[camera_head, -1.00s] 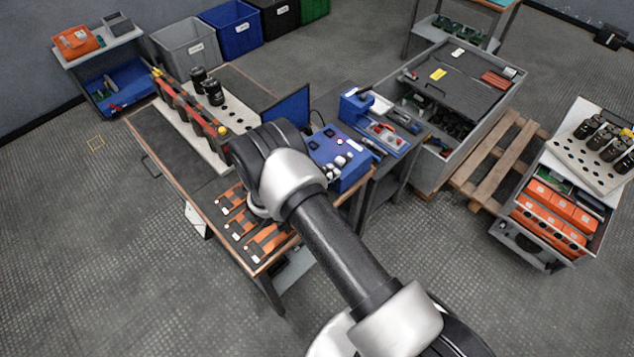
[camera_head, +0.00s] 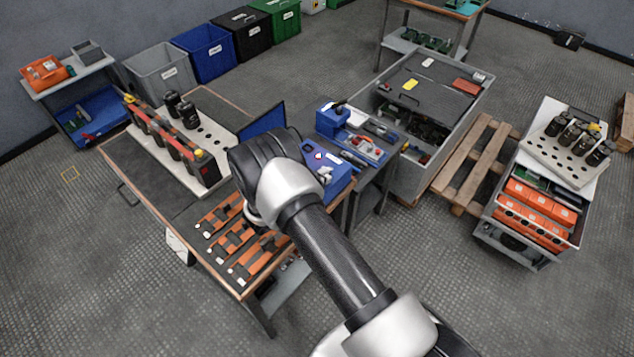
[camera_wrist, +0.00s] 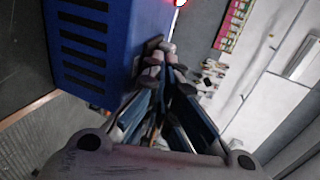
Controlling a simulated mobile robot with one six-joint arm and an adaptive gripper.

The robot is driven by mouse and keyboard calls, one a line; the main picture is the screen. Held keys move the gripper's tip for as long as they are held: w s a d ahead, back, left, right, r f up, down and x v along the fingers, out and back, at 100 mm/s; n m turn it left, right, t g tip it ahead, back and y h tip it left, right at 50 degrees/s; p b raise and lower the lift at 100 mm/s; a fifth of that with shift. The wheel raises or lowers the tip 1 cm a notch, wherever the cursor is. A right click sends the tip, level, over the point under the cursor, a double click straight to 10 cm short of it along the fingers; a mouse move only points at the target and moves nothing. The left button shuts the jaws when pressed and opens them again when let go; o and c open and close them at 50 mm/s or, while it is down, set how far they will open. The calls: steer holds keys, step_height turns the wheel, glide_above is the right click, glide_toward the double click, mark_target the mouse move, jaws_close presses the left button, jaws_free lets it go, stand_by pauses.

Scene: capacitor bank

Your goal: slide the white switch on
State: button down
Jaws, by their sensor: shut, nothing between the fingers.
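In the head view the blue control box (camera_head: 340,181) stands at the bench's right end, largely behind my arm. A small white part (camera_head: 325,172) shows on it; I cannot tell whether this is the white switch. In the wrist view the box's vented blue side (camera_wrist: 98,45) fills the upper left. My gripper (camera_wrist: 163,57) is shut and empty, its fingertips close beside the box's edge. I cannot tell whether they touch it. A lit red lamp (camera_wrist: 180,3) shows at the top.
Orange-and-black parts (camera_head: 232,240) lie on the bench's front. A white rack (camera_head: 215,135) with black cylinders stands behind. A dark blue screen (camera_head: 262,119) stands behind the control box. A grey side cart (camera_head: 375,185) with tools adjoins on the right.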

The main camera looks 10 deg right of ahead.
steer(key=f+p+v, duration=0.1)
steer(key=p+v, duration=0.1)
steer(key=v, duration=1.1)
steer(key=shift+s+a+p, duration=0.3)
steer(key=shift+a+p, duration=0.05)
steer(key=shift+a, duration=0.1)
steer(key=shift+r, duration=0.1)
steer(key=shift+r, duration=0.1)
steer(key=s+d+r+m+g+y, duration=0.1)
steer(key=s+d+r+m+g, duration=0.25)
steer(key=r+m, duration=0.4)
steer(key=s+d+r+m+g+y, duration=0.15)
steer(key=s+d+r+m, duration=0.25)
steer(key=r+m, duration=0.4)
steer(key=s+d+r+m+g+y, duration=0.1)
steer(key=s+d+r+m+g, duration=0.2)
steer(key=r+m, duration=0.5)
steer(key=s+a+r+m+t+y, duration=0.1)
steer(key=s+r+m+y, duration=0.3)
steer(key=s+m, duration=0.5)
steer(key=s+a+r+m+t+y, duration=0.2)
steer(key=s+r+m+t+y, duration=0.1)
steer(key=s+r+m, duration=0.4)
steer(key=s+m+y, duration=0.1)
steer(key=s+m, duration=0.1)
steer(key=m, duration=0.1)
steer(key=shift+m, duration=0.35)
